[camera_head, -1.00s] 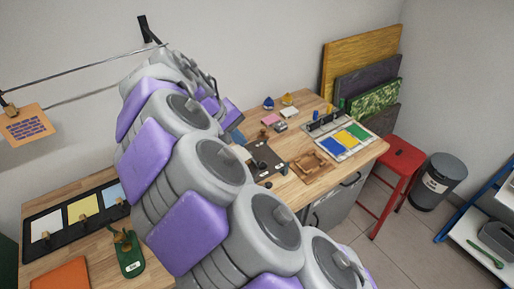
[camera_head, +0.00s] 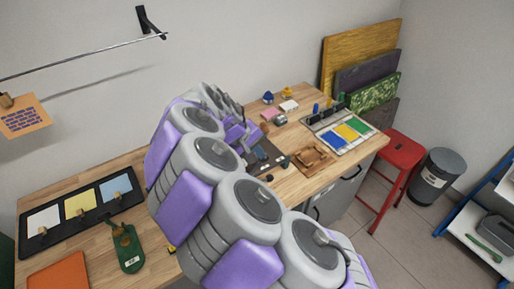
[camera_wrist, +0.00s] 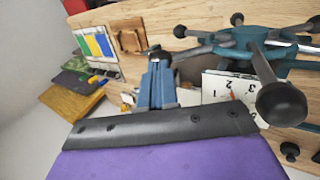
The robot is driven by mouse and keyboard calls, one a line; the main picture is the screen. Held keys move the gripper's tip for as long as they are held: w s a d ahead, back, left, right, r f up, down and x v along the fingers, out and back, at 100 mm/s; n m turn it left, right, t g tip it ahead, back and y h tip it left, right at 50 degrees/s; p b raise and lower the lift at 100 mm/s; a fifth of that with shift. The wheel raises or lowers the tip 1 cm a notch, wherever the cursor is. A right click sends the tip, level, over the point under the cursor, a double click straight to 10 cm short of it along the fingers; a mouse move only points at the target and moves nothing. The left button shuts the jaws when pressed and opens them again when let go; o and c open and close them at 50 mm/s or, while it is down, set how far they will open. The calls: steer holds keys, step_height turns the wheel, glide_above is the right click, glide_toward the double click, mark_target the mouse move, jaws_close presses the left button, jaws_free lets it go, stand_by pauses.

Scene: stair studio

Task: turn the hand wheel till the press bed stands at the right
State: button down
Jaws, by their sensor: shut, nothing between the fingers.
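In the wrist view, the blue-green hand wheel (camera_wrist: 232,48) has several spokes with black knobs. One large black knob (camera_wrist: 282,104) is close to the camera. A white dial (camera_wrist: 225,84) with black numbers lies behind the wheel. In the head view, my gripper (camera_head: 240,132) is over the bench, and my arm hides most of the wheel.
The wooden bench (camera_head: 322,178) carries a tray of coloured cards (camera_head: 347,132) and a brown wooden frame (camera_head: 312,158). A red stool (camera_head: 403,147) and a grey bin (camera_head: 437,172) stand to the right. Panels (camera_head: 360,55) lean on the wall. Floor shows in front of the stool.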

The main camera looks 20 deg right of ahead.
steer(key=shift+a, duration=0.5)
steer(key=shift+d+f+p, duration=0.15)
steer(key=shift+d+p, duration=0.2)
steer(key=shift+d, duration=0.75)
steer(key=y+p, duration=0.1)
steer(key=d+f+y+p, duration=0.1)
steer(key=shift+w+f+g+p, duration=0.25)
steer(key=shift+w+g+p, duration=0.05)
steer(key=shift+w+g, duration=0.1)
steer(key=d+f+y+p, duration=0.1)
steer(key=y, duration=0.1)
steer(key=w+d+f+g+y+p, duration=0.1)
steer(key=d+f, duration=0.1)
steer(key=shift+f+y, duration=0.25)
steer(key=shift+y, duration=0.15)
steer(key=shift+d+f+y, duration=0.35)
steer(key=shift+f+y, duration=0.15)
steer(key=shift+f, duration=0.15)
steer(key=shift+d+f+g+y, duration=0.1)
steer(key=shift+f+g+y, duration=0.3)
steer(key=shift+f+y, duration=0.3)
steer(key=shift+f, duration=0.15)
steer(key=shift+p, duration=0.3)
